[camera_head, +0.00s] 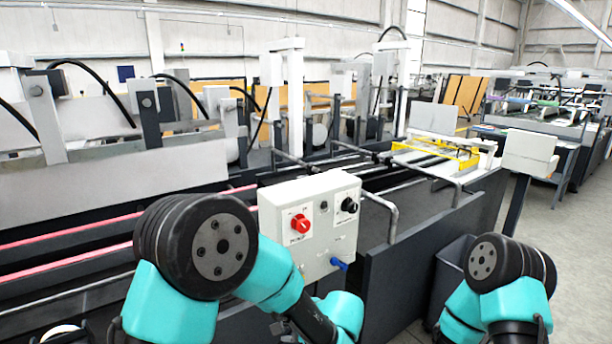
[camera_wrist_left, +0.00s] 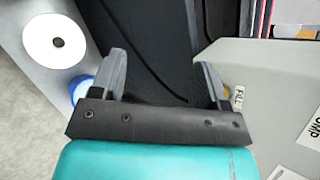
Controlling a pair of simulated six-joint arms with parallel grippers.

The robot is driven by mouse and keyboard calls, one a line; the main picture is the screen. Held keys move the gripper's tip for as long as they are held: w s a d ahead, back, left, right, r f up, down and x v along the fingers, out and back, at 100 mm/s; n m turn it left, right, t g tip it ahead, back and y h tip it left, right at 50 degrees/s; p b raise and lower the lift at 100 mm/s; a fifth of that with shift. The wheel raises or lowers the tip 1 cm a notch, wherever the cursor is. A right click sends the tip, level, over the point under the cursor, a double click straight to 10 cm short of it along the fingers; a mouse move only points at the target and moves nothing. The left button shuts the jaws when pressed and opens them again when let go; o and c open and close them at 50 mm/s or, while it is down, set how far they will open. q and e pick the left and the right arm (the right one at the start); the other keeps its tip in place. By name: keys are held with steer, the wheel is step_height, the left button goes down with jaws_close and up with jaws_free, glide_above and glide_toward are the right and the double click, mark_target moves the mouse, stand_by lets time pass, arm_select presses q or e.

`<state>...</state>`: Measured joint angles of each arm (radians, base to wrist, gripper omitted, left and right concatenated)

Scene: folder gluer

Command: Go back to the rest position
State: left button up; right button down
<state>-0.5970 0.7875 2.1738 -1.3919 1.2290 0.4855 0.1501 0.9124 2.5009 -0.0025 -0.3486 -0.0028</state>
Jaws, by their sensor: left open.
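My left gripper (camera_wrist_left: 159,64) is open, with its two dark fingers apart and nothing between them. It hangs over a dark surface, beside a light grey panel (camera_wrist_left: 275,75) with partly cut-off labels. In the head view my left arm bends in front of the machine at lower left and centre; its fingers cannot be made out there. My right arm shows only at the lower right corner, and its gripper is out of frame.
A white control box (camera_head: 318,215) with a red knob (camera_head: 301,223), a black knob (camera_head: 349,205) and a blue switch (camera_head: 339,264) stands close to my left arm. A white disc (camera_wrist_left: 52,28) lies left of the gripper. Grey floor (camera_head: 575,250) is open at right.

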arm_select(q)
steer(key=s+a+f+n+g+h, duration=0.2)
steer(key=s+a+f+n+h, duration=0.4)
steer(key=f, duration=0.7)
steer(key=s+a+f+n+g+h, duration=0.3)
steer(key=s+a+f+n+h, duration=0.3)
steer(key=s+a+f+n, duration=0.4)
steer(key=s+a+f, duration=0.2)
steer(key=s+f, duration=0.1)
steer(key=shift+s+a+f, duration=0.15)
steer(key=shift+a, duration=0.25)
